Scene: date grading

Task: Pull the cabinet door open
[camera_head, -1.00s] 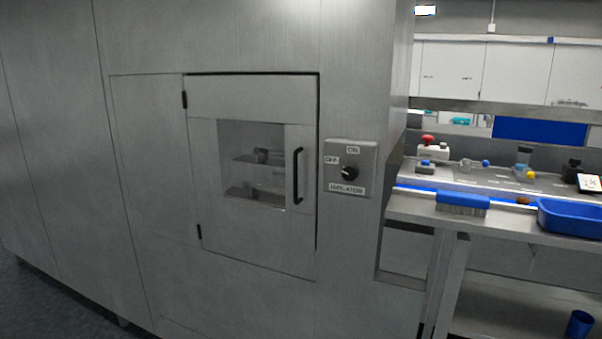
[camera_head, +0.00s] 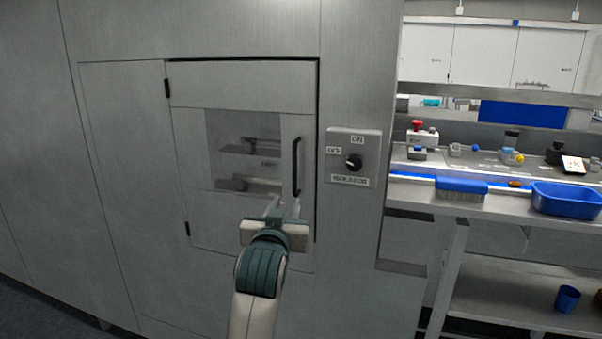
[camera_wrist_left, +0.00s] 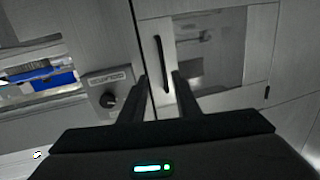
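The grey cabinet door (camera_head: 240,88) is closed in its frame, with hinges on its left side and a window (camera_head: 243,135) in its middle. Its black vertical bar handle (camera_head: 296,166) is on the right side of the door. My left gripper (camera_head: 283,210) is in front of the door, just below and slightly left of the handle in the head view. In the left wrist view, the gripper's two fingers (camera_wrist_left: 158,82) are apart with nothing between them, and the handle (camera_wrist_left: 161,64) shows beyond their tips. My right gripper is not in view.
An isolator switch (camera_head: 353,160) with a black knob is on the panel right of the door. Further right is a bench (camera_head: 410,196) with a blue brush (camera_head: 461,186), a blue tray (camera_head: 566,198) and small devices. A blue cup (camera_head: 567,298) stands on the lower shelf.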

